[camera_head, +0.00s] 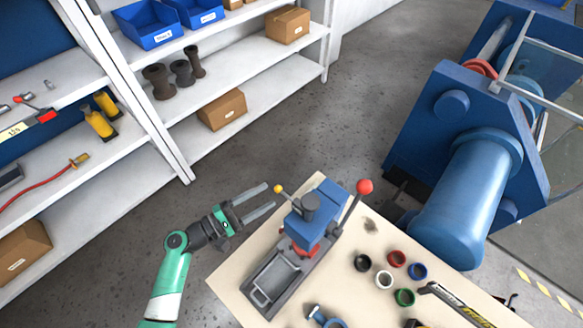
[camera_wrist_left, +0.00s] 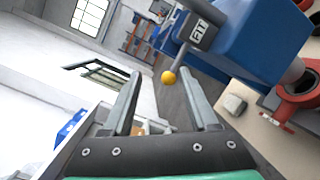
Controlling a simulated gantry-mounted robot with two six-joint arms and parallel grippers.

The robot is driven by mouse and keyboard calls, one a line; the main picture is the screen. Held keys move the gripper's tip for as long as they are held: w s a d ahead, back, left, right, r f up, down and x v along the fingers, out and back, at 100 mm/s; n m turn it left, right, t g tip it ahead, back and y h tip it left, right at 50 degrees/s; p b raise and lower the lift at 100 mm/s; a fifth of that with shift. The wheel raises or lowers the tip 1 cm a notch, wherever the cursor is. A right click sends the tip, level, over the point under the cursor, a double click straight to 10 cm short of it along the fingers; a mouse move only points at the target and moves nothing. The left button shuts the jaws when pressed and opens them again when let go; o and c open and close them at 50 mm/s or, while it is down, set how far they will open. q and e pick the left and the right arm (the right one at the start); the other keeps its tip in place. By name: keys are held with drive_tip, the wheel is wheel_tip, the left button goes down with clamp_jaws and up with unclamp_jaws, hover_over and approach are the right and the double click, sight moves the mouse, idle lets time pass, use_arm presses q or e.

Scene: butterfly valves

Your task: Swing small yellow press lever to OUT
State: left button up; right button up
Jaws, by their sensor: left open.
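The small lever with a yellow ball (camera_head: 278,188) sticks out from the blue press (camera_head: 318,205) on the table. In the left wrist view the yellow ball (camera_wrist_left: 168,77) sits on a grey rod beyond the fingertips, between them in the picture, with a grey block marked with letters behind it. My left gripper (camera_head: 270,195) is open and empty, its two fingers pointing at the yellow ball; it also shows in the left wrist view (camera_wrist_left: 165,88). I cannot tell the exact gap to the ball. My right gripper is not in view.
A longer lever with a red ball (camera_head: 364,187) rises on the press's right side. Several coloured rings, including a green one (camera_head: 404,297), lie on the table (camera_head: 235,270). White shelves (camera_head: 140,110) stand at the left, a large blue machine (camera_head: 465,170) at the right.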

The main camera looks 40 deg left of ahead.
sight(289, 199)
use_arm(q)
drive_tip(key=w+f+n, duration=0.1)
drive_tip(key=w+f, duration=0.1)
drive_tip(key=w, duration=0.7)
drive_tip(key=shift+d+y, duration=0.3)
drive_tip(key=shift+y, duration=0.1)
drive_tip(key=shift+c, duration=0.2)
clamp_jaws()
idle(1.0)
